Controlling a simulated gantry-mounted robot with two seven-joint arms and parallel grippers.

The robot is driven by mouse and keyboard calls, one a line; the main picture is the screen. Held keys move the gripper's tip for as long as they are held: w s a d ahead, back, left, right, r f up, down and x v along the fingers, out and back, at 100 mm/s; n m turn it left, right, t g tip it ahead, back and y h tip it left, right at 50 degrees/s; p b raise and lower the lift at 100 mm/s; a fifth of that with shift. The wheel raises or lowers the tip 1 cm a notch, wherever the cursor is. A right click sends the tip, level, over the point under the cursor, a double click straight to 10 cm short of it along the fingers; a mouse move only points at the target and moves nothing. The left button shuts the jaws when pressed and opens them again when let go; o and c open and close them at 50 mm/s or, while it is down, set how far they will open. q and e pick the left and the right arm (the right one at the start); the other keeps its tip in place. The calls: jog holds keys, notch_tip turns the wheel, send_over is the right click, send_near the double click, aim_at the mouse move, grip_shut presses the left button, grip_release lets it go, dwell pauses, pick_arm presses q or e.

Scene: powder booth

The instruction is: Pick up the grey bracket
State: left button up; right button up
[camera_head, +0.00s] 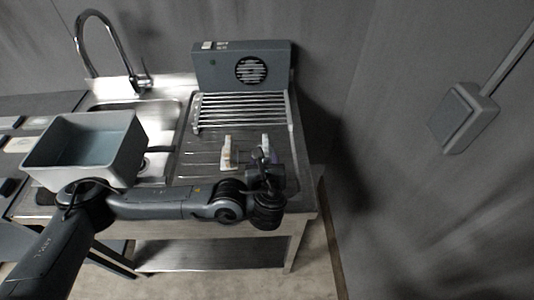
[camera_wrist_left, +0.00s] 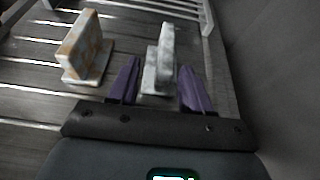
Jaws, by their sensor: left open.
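The grey bracket (camera_wrist_left: 160,62), mottled grey-white with an upright plate on a flat foot, stands on the ribbed drainboard. In the left wrist view it stands between the two purple fingers of my open left gripper (camera_wrist_left: 158,68), with gaps visible on both sides. In the head view the left gripper (camera_head: 266,152) is at the right part of the drainboard, and it mostly hides this bracket. A second bracket, white with rusty-brown patches (camera_wrist_left: 87,47), stands to the left, outside the fingers; it also shows in the head view (camera_head: 229,153). My right gripper is not in view.
A wire rack (camera_head: 240,108) lies behind the brackets, with a grey fan box (camera_head: 215,68) at the back. A grey bin (camera_head: 122,150) stands at the left by the sink and tap (camera_head: 80,45). A wall switch box (camera_head: 462,117) is at the right.

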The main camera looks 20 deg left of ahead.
aim_at(266, 150)
pick_arm(q)
jog(key=shift+d+b+x, duration=0.15)
jog(key=shift+b+x, duration=0.2)
jog(key=shift+x, duration=1.25)
jog(key=shift+d+b+x, duration=0.2)
jog(key=shift+b+x, duration=0.1)
jog(key=shift+x, duration=1.35)
jog(key=shift+w, duration=0.1)
jog(key=shift+c, duration=0.3)
grip_shut()
